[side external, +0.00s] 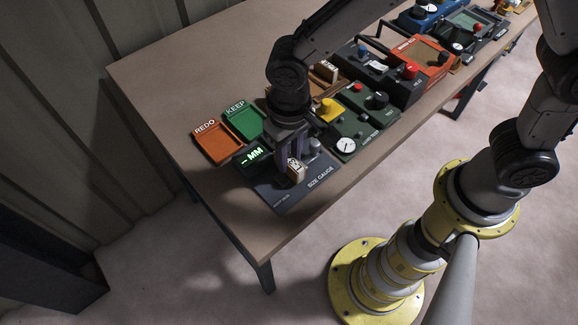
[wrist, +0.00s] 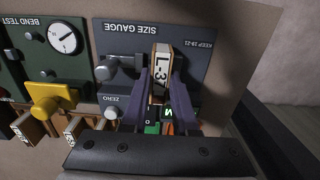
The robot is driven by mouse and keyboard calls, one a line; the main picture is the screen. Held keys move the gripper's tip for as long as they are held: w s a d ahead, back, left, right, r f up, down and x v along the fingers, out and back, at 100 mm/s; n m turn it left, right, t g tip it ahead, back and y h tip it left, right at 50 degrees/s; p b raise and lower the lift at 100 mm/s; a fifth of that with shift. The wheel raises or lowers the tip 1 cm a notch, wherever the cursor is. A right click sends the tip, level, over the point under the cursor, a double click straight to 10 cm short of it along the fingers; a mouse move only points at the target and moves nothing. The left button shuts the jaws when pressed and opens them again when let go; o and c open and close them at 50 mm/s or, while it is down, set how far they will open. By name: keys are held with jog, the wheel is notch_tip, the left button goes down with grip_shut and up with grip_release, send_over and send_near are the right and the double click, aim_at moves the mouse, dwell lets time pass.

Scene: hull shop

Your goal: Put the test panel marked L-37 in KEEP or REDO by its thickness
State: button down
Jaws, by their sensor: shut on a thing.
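The test panel marked L-3, with the rest of its mark hidden (wrist: 161,66), is a small block with a white label and wood-brown edges. My gripper (wrist: 161,84) is shut on it over the dark size gauge (wrist: 205,48). In the side view the panel (side external: 296,170) is between the fingers, low over the size gauge (side external: 318,172); I cannot tell if it touches. The gauge display (side external: 251,157) shows a dash and MM, no number. The green KEEP tray (side external: 243,121) and orange REDO tray (side external: 216,144) look empty.
Other labelled blocks (wrist: 75,128) stand near the yellow part. More devices line the table to the right. The table's left end is clear.

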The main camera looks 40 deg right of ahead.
aim_at(289, 160)
jog(key=shift+r, duration=2.8)
jog(key=shift+w+r, duration=0.15)
jog(key=w+a+t, duration=0.1)
jog(key=w+a, duration=0.2)
jog(key=w, duration=0.5)
jog(key=w+a+t, duration=0.1)
jog(key=w+a, duration=0.2)
jog(key=w, duration=0.4)
jog(key=shift+a+f, duration=0.15)
jog(key=shift+f, duration=2.85)
jog(key=shift+f, duration=0.5)
